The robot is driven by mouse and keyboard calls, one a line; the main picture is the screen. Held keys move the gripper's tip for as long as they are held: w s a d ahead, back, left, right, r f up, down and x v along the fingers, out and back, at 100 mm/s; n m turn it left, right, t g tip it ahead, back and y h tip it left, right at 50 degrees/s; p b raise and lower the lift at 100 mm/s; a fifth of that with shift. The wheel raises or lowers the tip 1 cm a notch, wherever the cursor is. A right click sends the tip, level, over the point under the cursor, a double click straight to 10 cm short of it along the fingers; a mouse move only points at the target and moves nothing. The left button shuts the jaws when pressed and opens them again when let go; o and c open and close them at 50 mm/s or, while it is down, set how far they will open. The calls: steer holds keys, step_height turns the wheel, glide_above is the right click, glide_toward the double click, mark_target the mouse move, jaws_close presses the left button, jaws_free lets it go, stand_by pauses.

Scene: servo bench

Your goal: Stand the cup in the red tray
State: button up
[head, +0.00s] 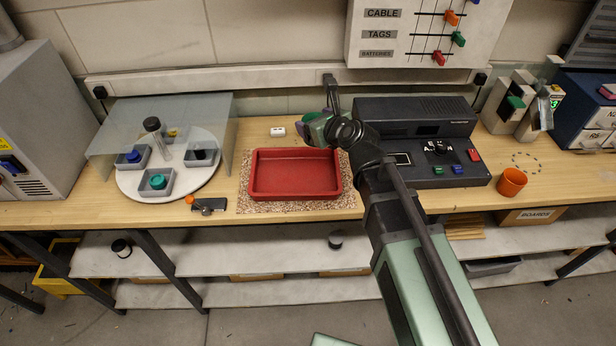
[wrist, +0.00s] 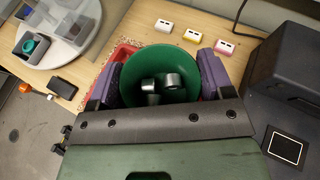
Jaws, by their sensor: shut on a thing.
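A green cup (wrist: 137,59) is held between the two purple fingers of my gripper (wrist: 160,68) in the wrist view. Its mouth faces the wrist camera, and a few grey metal pieces (wrist: 158,86) show inside it. In the head view my gripper (head: 313,124) is at the back right of the red tray (head: 290,174), with only a bit of the green cup (head: 310,116) showing. The tray looks empty and lies on a speckled mat. In the wrist view a red edge of the tray (wrist: 123,51) shows behind the cup, which hides most of it.
A black console (head: 415,125) stands right of the tray, close to my arm. An orange cup (head: 512,181) stands farther right. A turntable (head: 170,184) with bins under a clear shield is at left. Small blocks, including a white one (head: 277,131), lie behind the tray.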

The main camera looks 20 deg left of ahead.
step_height(320, 180, down, 15)
steer(key=b, duration=1.2)
steer(key=shift+f, duration=0.15)
steer(key=shift+r, duration=0.3)
steer(key=shift+f, duration=0.25)
steer(key=o, duration=0.9)
steer(key=shift+r, duration=0.1)
steer(key=shift+o, duration=0.2)
